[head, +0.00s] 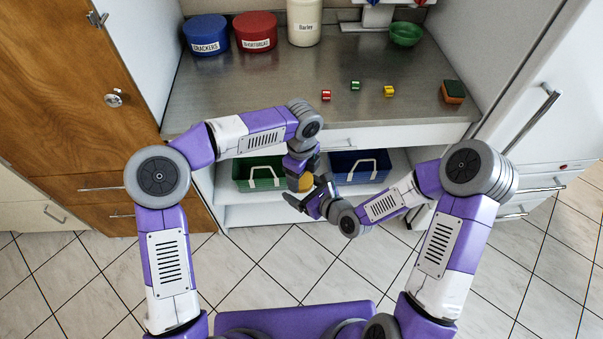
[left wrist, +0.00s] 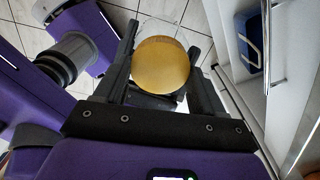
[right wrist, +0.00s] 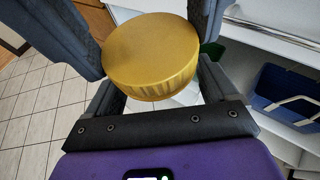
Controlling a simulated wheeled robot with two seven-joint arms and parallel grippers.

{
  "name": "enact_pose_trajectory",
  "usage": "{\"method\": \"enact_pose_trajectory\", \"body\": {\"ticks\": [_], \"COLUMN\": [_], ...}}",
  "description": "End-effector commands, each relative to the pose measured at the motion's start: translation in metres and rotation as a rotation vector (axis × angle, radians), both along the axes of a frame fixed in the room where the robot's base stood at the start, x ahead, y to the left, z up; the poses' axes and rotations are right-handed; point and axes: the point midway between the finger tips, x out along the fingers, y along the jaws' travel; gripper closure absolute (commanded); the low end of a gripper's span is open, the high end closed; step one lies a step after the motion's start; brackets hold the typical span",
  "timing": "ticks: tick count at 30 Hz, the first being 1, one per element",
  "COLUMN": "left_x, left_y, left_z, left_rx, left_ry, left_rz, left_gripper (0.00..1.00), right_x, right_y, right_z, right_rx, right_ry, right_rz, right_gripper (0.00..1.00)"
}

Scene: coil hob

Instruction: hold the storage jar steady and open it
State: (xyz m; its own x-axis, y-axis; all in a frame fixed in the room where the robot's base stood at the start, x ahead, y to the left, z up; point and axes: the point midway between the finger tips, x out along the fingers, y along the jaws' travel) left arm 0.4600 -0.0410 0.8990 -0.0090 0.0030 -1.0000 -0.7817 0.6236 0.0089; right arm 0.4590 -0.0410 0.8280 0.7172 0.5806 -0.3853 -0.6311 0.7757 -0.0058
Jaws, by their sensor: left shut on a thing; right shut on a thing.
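The storage jar has a round gold lid (head: 306,183) and a body that looks clear. It is held in the air in front of the counter. My left gripper (head: 303,172) reaches in from above, and its fingers sit on both sides of the lid (left wrist: 161,66). My right gripper (head: 306,202) comes from the lower right and is closed around the body just below the lid (right wrist: 150,55). In the left wrist view the clear body (left wrist: 165,32) shows beyond the lid. Most of the body is hidden by the fingers. The lid appears seated on the jar.
The counter (head: 260,95) behind carries a blue tub (head: 206,35), a red tub (head: 255,34), a barley canister (head: 304,22), a green bowl (head: 405,34) and small blocks. Below it, a green basket (head: 258,172) and a blue basket (head: 358,167) stand on a shelf. The floor in front is clear.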

Motion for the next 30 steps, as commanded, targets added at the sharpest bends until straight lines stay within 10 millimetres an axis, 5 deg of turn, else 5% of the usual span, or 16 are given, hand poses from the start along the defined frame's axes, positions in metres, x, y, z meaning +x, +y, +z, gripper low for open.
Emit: {"method": "enact_pose_trajectory", "body": {"ticks": [12, 23, 24, 30], "left_x": [0.0055, 0.0063, 0.0063, 0.0050], "left_y": [-0.0016, -0.0009, -0.0009, -0.0022], "left_z": [0.0037, 0.0037, 0.0036, 0.0038], "left_rx": [-0.012, -0.014, -0.014, -0.015], "left_ry": [-0.016, -0.016, -0.016, -0.012], "left_rz": [0.717, 0.777, 0.776, 0.775], "left_gripper": [0.67, 0.67, 0.29, 0.05], "right_x": [-0.0064, -0.0067, -0.0067, -0.0060], "right_y": [0.0089, 0.0093, 0.0093, 0.0084], "right_z": [0.0010, 0.0008, 0.0008, 0.0007], "right_rx": [-0.001, 0.000, 0.000, 0.001], "right_ry": [-0.001, 0.000, 0.000, 0.001], "right_rz": [0.031, 0.033, 0.033, 0.029], "right_gripper": [0.99, 0.99, 0.99, 0.99]}}
